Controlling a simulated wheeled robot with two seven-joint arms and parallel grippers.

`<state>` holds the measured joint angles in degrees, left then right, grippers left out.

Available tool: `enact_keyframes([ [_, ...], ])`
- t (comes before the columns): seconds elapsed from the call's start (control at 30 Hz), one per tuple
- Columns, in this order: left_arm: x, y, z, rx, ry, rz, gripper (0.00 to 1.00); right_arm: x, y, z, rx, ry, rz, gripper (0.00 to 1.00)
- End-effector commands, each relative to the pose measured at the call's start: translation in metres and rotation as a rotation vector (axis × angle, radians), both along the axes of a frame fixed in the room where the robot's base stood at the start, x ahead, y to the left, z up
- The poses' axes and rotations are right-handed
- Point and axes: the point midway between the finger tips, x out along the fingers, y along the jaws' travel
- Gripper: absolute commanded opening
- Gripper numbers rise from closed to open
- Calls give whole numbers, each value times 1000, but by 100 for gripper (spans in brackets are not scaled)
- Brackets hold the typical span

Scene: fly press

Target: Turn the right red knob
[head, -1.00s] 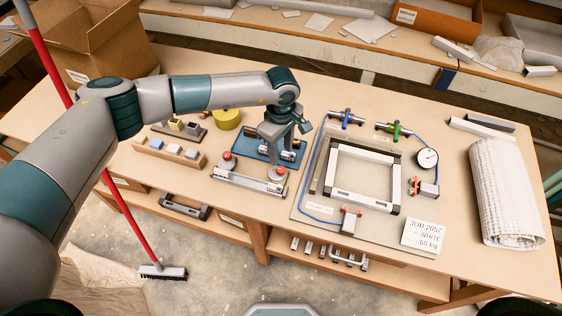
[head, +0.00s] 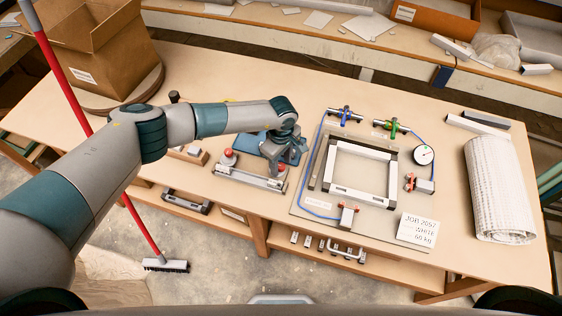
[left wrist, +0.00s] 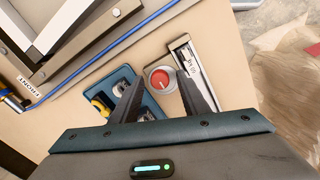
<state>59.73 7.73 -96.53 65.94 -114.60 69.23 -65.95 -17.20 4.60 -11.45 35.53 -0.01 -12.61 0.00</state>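Two red knobs stand at the ends of a silver-topped fixture on the bench. The left red knob (head: 228,156) is clear of my arm. The right red knob (head: 281,167) is partly hidden by my left gripper (head: 279,161), which is just over it. In the left wrist view, one red knob (left wrist: 160,81) with a white mark on top shows between the fingertips of my left gripper (left wrist: 160,77). The fingers are open, with a gap to the knob on each side. Whether they reach down to its height I cannot tell. My right gripper is not in view.
A blue tray (left wrist: 119,92) with small parts lies close beside the knob. A board with a white frame (head: 362,173), gauge (head: 424,155) and blue hose is to the right. A rolled white mat (head: 499,190) lies further right.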

Motion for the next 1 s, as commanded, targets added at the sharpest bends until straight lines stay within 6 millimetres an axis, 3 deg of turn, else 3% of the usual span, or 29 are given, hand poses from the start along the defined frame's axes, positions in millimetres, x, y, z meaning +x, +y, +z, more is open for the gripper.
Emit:
enact_keyframes([
  [0.03,0,0,0,0,0,0,30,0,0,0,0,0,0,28],
  [0.17,0,0,0,0,0,0,1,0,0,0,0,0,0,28],
  [0.67,0,0,-2,-1,0,73,1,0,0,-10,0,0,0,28],
  [1.0,1,0,-4,-2,-1,302,1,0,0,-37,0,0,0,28],
])
